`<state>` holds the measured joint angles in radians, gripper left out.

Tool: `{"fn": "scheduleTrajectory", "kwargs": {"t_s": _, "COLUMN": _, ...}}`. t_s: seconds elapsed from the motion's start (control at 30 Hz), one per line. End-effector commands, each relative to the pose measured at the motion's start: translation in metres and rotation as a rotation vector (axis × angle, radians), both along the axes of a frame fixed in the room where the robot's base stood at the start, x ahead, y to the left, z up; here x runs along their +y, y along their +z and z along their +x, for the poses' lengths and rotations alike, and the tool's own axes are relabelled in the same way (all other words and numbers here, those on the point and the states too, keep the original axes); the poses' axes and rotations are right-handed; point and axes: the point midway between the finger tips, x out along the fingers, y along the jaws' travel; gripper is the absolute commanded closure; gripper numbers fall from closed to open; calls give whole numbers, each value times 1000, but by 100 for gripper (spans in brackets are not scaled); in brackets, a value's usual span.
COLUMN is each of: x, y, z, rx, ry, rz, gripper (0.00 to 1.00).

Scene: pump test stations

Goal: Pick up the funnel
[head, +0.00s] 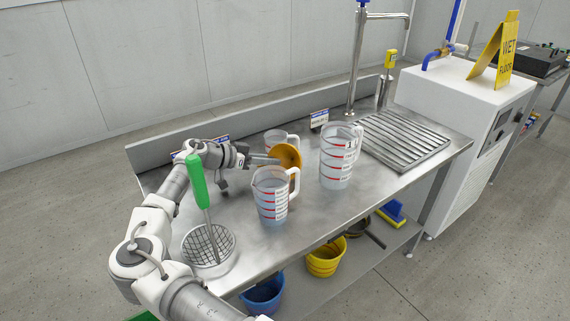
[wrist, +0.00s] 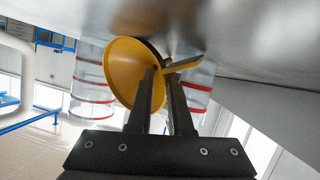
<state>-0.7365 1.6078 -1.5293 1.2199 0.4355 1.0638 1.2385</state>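Clear red-striped jugs stand close by: one in front (head: 271,198), a larger one right (head: 337,165), one behind (head: 274,138). A wire basket strainer (head: 208,246) with a green-handled tool (head: 197,182) is at the near left. A tap (head: 357,60) and ribbed drainboard (head: 400,140) lie to the right.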

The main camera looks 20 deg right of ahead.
Motion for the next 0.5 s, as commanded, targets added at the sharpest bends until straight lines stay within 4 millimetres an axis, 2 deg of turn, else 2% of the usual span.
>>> {"fn": "scheduleTrajectory", "kwargs": {"t_s": 0.17, "x": 0, "y": 0, "z": 0, "rx": 0, "ry": 1, "rz": 0, "gripper": 82}}
{"fn": "scheduleTrajectory", "kwargs": {"t_s": 0.27, "x": 0, "y": 0, "z": 0, "rx": 0, "ry": 1, "rz": 0, "gripper": 98}}
{"fn": "scheduleTrajectory", "kwargs": {"t_s": 0.3, "x": 0, "y": 0, "z": 0, "rx": 0, "ry": 1, "rz": 1, "gripper": 100}}
{"fn": "scheduleTrajectory", "kwargs": {"t_s": 0.5, "x": 0, "y": 0, "z": 0, "rx": 0, "ry": 1, "rz": 1, "gripper": 100}}
